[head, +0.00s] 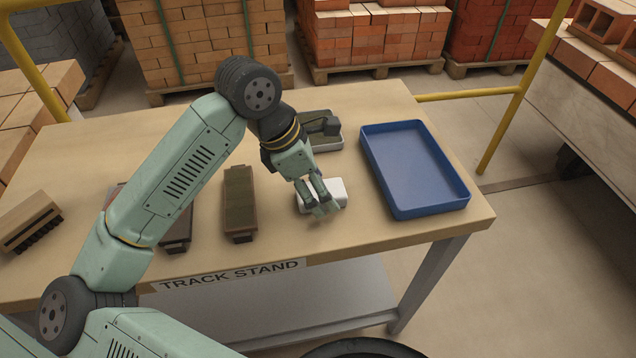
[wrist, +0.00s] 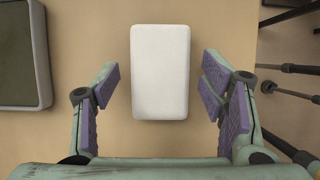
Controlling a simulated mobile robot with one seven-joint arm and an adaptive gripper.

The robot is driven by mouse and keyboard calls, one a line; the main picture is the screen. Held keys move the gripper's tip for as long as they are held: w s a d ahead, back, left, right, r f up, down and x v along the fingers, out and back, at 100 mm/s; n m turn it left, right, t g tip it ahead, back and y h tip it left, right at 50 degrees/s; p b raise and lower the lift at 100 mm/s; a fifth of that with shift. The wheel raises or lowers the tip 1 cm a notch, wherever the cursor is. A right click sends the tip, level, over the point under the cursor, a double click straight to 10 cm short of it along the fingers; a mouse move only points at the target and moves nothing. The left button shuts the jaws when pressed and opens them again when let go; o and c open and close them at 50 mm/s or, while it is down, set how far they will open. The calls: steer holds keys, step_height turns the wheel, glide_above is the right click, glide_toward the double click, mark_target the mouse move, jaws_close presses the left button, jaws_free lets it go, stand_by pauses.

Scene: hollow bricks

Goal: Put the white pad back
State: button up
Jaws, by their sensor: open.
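The white pad (head: 336,191) lies flat on the table in the head view, partly hidden behind my gripper (head: 322,205). In the wrist view the white pad (wrist: 160,72) is a rounded rectangle, fully visible. My gripper (wrist: 160,88) is open there, with one purple-padded finger on each side of the pad's near part. Both fingers stand apart from the pad, with a gap on each side. Nothing is held.
A blue tray (head: 448,203) stands right of the pad. A grey tray (head: 328,145) with a dark inside is behind my gripper. A brown block (head: 239,200) and a brush (head: 28,222) lie to the left. The wooden table (head: 385,228) is bare at the front.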

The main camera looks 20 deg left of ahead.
steer(key=b+v, duration=0.3)
steer(key=v, duration=0.9)
steer(key=shift+r, duration=0.1)
